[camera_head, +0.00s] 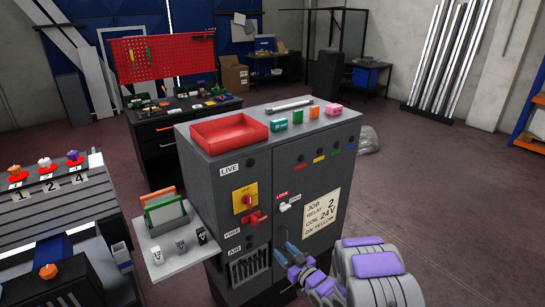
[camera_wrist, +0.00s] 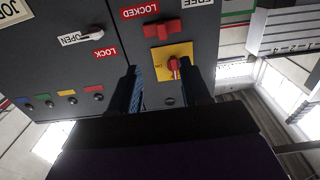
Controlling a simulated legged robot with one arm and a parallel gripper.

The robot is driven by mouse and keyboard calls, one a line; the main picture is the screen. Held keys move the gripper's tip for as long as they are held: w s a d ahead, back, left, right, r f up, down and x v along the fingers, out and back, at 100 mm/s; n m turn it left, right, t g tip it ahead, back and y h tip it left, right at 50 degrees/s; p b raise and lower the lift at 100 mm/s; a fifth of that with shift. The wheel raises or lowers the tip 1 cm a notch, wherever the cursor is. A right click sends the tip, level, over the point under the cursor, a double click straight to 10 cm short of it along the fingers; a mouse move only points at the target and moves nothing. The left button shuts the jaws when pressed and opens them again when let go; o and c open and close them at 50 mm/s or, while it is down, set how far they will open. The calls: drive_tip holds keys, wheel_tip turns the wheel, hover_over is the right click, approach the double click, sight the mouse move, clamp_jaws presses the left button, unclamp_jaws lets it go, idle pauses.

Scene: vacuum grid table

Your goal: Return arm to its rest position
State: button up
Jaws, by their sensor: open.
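My gripper (camera_head: 285,252) is in front of the grey cabinet (camera_head: 225,170), low near the seam between its two doors. Its two dark fingers stand apart in the wrist view (camera_wrist: 163,85) with nothing held between them. My purple and grey arm reaches in from the lower right. In the upside-down wrist view, a red rotary knob on a yellow plate (camera_wrist: 186,52) shows beyond the fingertips, and I cannot tell how far off it is. The yellow plate also shows in the head view (camera_head: 237,204), above and left of my gripper.
A red tray (camera_head: 229,133) and several coloured blocks sit on the cabinet top. A side shelf (camera_head: 165,262) with upright coloured boards juts from its left. A slatted bench (camera_head: 60,205) stands at far left. The floor at right (camera_head: 450,210) is clear.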

drive_tip(key=d+r+m+g+h, duration=0.1)
drive_tip(key=d+r+g+h, duration=0.2)
drive_tip(key=d+r+h, duration=0.5)
drive_tip(key=s+d+r+m+g+h, duration=0.2)
drive_tip(key=s+d+r+g, duration=0.15)
drive_tip(key=s, duration=0.45)
drive_tip(key=s+d+r+m+g+h, duration=0.2)
drive_tip(key=s+d+r, duration=0.2)
drive_tip(key=s, duration=0.4)
drive_tip(key=s+a+r+g, duration=0.2)
drive_tip(key=s, duration=0.9)
drive_tip(key=s+a+r+m+g+y, duration=0.1)
drive_tip(key=s+a+r+g, duration=0.1)
drive_tip(key=s, duration=1)
drive_tip(key=s+a+r+g+y, duration=0.1)
drive_tip(key=s+a+r+g, duration=0.1)
drive_tip(key=s, duration=1)
drive_tip(key=shift+a+m+g, duration=0.4)
drive_tip(key=shift+a+g, duration=0.5)
drive_tip(key=shift+g, duration=0.15)
drive_tip(key=shift+w+r, duration=0.1)
drive_tip(key=shift+c, duration=0.3)
